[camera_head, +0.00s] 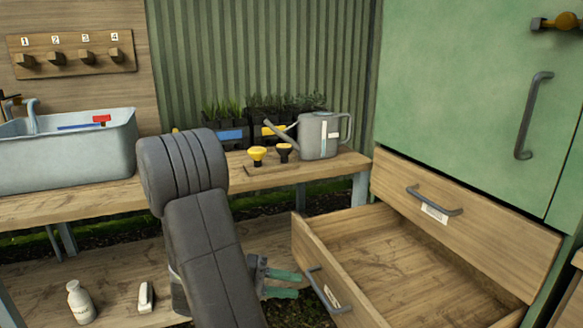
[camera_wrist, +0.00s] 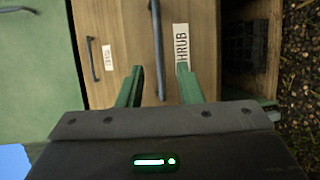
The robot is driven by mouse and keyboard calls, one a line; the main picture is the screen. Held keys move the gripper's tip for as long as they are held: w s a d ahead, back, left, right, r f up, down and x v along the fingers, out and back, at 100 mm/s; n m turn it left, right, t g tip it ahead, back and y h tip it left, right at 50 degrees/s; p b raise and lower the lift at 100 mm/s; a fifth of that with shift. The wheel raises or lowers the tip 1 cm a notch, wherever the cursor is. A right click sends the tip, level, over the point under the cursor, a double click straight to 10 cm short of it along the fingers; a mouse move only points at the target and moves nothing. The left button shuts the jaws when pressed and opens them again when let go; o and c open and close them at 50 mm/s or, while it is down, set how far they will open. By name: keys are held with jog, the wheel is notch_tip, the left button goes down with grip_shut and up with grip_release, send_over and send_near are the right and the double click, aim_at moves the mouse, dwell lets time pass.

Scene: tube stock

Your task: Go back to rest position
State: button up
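My gripper (camera_head: 282,284) is low in front of the open lower drawer (camera_head: 365,245), with its green fingers pointing toward the drawer's front handle (camera_head: 325,290). In the wrist view my gripper (camera_wrist: 160,84) has its two fingers apart with nothing held between them. The grey handle (camera_wrist: 158,45) lines up with the gap, beyond the fingertips and apart from them in the head view. The visible part of the drawer's inside is bare. My dark arm hides part of the bench.
The upper drawer (camera_head: 470,218) is shut below a green cabinet door (camera_head: 470,90). The bench (camera_head: 90,202) carries a basin (camera_head: 75,155), a watering can (camera_head: 318,137) and seedling trays (camera_head: 228,136). A white bottle (camera_head: 80,302) stands on the lower shelf (camera_head: 110,270).

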aim_at(318, 290)
jog(key=d, duration=0.2)
jog(key=d+f+b, duration=0.1)
jog(key=d, duration=0.4)
jog(key=shift+f+b, duration=0.15)
jog(key=shift+b, duration=0.15)
jog(key=shift+d, duration=0.3)
